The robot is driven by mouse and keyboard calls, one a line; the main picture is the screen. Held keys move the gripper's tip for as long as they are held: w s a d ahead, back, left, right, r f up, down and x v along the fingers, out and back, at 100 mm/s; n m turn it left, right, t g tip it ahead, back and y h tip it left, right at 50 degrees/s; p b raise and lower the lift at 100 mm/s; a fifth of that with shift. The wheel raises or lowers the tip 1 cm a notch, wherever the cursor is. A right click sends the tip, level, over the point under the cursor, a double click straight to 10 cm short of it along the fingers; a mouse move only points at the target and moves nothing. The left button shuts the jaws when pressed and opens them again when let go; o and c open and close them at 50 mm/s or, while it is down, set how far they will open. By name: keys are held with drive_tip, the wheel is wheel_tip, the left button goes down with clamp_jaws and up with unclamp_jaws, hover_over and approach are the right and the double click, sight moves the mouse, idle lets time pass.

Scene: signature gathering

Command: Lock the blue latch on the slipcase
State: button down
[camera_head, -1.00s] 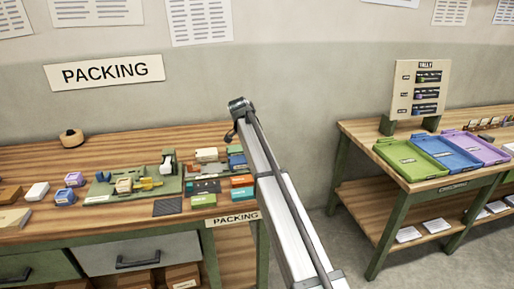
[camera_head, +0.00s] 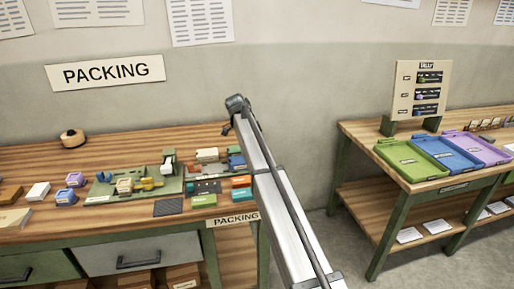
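The slipcase and its blue latch are too small to make out for certain. On the left packing bench, a green board (camera_head: 98,200) carries a small blue piece (camera_head: 103,177), a beige block (camera_head: 124,187) and yellow parts (camera_head: 149,184). A blue box (camera_head: 237,161) lies at the bench's right end, partly hidden by my silver arm or column. A lavender-blue block (camera_head: 66,197) sits left of the board. I cannot tell which of these belongs to the slipcase. My gripper does not show.
The packing bench (camera_head: 30,160) also holds a tape roll (camera_head: 72,140), a dark mat (camera_head: 168,207) and several coloured boxes. Another bench at the right bears green (camera_head: 412,175), blue and purple trays and a tally board (camera_head: 403,76). Floor shows between the benches.

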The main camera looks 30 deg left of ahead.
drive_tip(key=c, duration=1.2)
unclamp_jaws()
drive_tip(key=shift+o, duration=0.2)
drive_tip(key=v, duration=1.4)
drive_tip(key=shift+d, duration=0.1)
